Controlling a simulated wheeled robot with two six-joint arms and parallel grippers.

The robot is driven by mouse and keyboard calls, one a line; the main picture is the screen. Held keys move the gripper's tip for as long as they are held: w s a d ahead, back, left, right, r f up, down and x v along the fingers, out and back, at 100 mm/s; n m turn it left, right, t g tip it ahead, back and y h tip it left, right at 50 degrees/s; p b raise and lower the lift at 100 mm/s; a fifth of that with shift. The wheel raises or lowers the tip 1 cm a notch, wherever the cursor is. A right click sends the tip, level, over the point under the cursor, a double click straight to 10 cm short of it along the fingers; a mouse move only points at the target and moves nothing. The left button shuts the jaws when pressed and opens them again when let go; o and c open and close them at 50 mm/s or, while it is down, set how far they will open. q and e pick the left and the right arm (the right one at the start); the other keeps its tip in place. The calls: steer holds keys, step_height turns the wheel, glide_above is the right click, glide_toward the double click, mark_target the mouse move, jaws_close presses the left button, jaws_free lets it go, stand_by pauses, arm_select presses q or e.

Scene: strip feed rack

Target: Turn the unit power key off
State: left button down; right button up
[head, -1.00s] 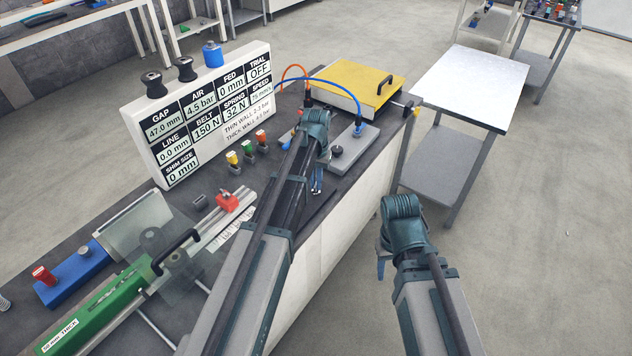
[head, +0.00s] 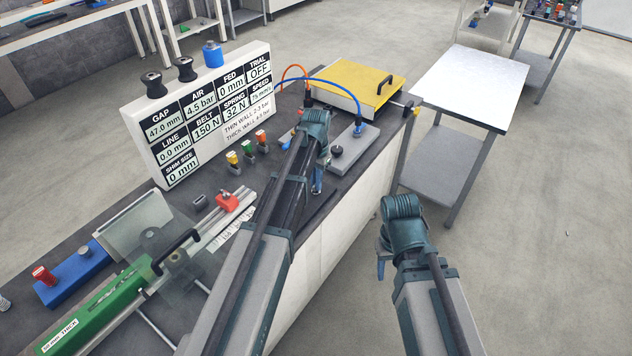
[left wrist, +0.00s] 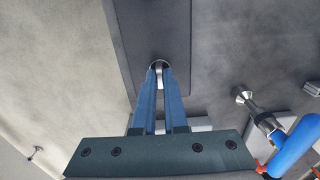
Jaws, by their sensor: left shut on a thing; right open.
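My left gripper (head: 317,185) is low over the front edge of the dark bench top. In the left wrist view its blue fingers (left wrist: 159,72) come together on a small pale metal piece, the power key (left wrist: 158,80), in a round socket set in the dark surface. The fingers hide most of the key, so its angle is hard to tell. In the head view the key is hidden by my left arm. My right gripper (head: 381,268) is open and empty, off the front of the bench.
A display board (head: 205,110) stands at the bench's back and reads TRIAL OFF. Yellow, green and red buttons (head: 247,150) stand before it. A yellow-lidded box (head: 350,82) with hoses and a grey block (head: 352,150) are beyond my left gripper. A white-topped table (head: 470,85) is at right.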

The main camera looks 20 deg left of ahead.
arm_select(q)
steer(key=c, duration=1)
jaws_free()
steer(key=shift+o, duration=0.2)
step_height(320, 180, up, 14)
steer(key=p, duration=1.3)
steer(key=shift+p, duration=0.4)
steer(key=shift+f, duration=0.15)
